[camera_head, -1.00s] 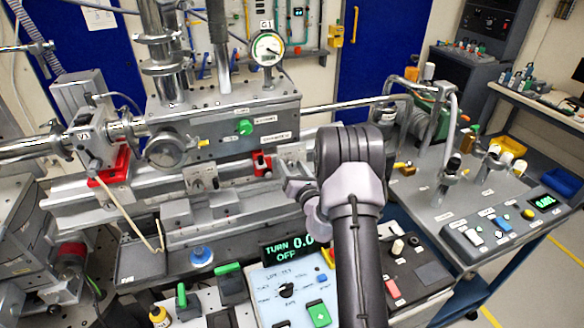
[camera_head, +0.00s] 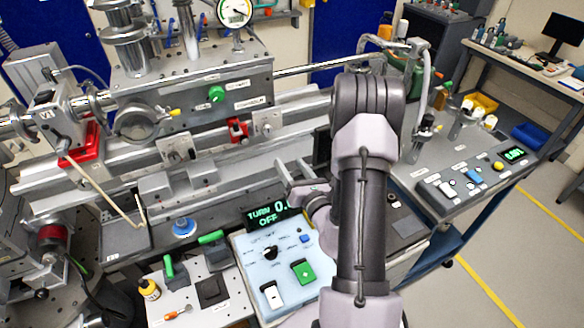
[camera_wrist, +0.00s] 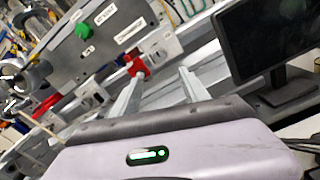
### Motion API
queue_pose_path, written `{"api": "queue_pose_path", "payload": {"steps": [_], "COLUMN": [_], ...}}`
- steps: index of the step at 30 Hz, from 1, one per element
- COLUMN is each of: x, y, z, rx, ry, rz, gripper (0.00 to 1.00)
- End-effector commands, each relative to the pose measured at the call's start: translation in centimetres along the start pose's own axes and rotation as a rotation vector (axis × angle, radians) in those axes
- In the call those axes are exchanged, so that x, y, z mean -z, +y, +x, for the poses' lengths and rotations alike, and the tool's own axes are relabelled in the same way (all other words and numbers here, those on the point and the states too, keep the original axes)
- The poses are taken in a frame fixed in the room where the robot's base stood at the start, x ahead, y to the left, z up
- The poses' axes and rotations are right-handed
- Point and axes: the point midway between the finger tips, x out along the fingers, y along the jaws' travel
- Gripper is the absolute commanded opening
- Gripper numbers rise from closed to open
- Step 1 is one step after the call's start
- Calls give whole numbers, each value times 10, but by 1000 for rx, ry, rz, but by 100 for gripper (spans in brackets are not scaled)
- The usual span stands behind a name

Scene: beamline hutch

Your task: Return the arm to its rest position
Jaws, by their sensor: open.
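My arm (camera_head: 362,190) rises from the bottom of the head view, bends at the elbow and folds back down, with its dark elbow joint on top. My gripper (camera_wrist: 161,75) shows in the wrist view as two separated grey fingers with nothing between them. In the head view the gripper is mostly hidden behind my forearm; only part of the wrist shows left of it, in front of the beamline rail and above the display reading "TURN OFF". I cannot tell how close the fingers are to the metalwork.
A control box (camera_head: 285,262) with a green switch stands close below my wrist. The grey beamline housing (camera_head: 190,95) is to the left. A console (camera_head: 480,180) stands to the right. In the wrist view a dark monitor (camera_wrist: 270,40) is at right. Open floor (camera_head: 530,260) lies at right.

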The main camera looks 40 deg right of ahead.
Motion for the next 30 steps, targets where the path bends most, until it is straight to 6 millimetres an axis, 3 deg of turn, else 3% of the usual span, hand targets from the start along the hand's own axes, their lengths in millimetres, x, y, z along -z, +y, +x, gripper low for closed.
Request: {"api": "queue_pose_path", "payload": {"steps": [14, 17, 20, 23, 24, 26, 27, 29, 30], "x": [0, -5, -20, -35, -38, -38, -34, -25, -15], "y": [0, 14, 79, 183, 223, 278, 308, 343, 355], "z": [-6, -2, 5, -10, -27, -62, -93, -146, -187], "rx": [0, -46, -252, -593, -736, -955, -1105, -1334, -1489], "ry": [-1, 0, 19, 64, 86, 124, 150, 189, 213], "rz": [0, -10, -57, -172, -235, -354, -455, -651, -827], "gripper": [53, 53, 53, 53, 53, 53, 53, 53, 53]}}
